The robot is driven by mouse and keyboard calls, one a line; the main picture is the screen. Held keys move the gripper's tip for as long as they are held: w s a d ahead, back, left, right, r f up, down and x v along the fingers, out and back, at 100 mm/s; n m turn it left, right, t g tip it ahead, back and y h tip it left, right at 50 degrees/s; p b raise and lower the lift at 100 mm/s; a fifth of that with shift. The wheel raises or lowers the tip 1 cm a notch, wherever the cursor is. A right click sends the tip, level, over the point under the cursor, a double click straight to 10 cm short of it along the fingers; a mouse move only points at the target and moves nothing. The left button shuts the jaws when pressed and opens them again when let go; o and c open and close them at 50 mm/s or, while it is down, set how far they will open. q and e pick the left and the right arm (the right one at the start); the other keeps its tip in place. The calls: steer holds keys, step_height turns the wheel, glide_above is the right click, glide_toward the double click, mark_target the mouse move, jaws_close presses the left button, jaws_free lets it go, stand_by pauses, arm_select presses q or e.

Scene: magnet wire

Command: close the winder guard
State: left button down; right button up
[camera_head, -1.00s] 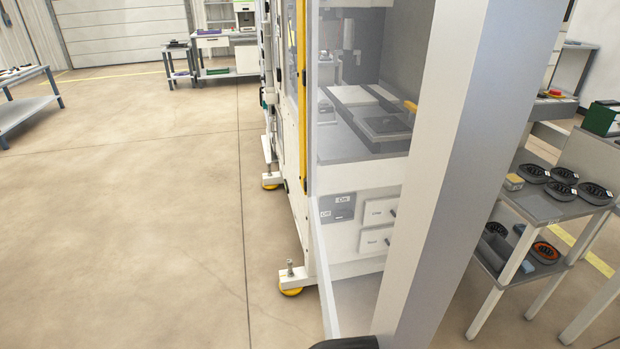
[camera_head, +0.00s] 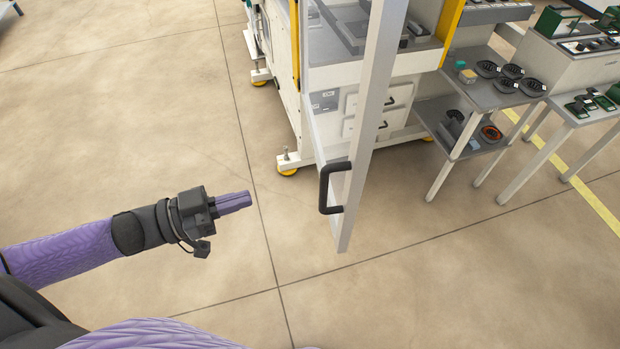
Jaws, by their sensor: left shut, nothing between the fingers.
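The winder guard (camera_head: 365,120) is a tall clear panel with a pale grey frame, standing open and swung out from the front of the white winder machine (camera_head: 287,110). A black D-shaped handle (camera_head: 324,190) is fixed near the lower end of its frame. My left gripper (camera_head: 248,199), on a purple arm, reaches in from the left. It is shut and empty, pointing right, and shows to the left of the handle, apart from it. My right gripper is not in view.
A grey two-tier shelf (camera_head: 462,92) with several dark round parts stands right of the machine. Further right is a table (camera_head: 574,119) with green and black items. A levelling foot (camera_head: 287,168) sticks out at the machine's base. The floor around my left gripper is clear.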

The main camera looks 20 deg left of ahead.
arm_select(q)
steer(key=x, duration=1.1)
steer(key=shift+w+d, duration=0.2)
steer(key=shift+w, duration=0.1)
steer(key=shift+f, duration=0.1)
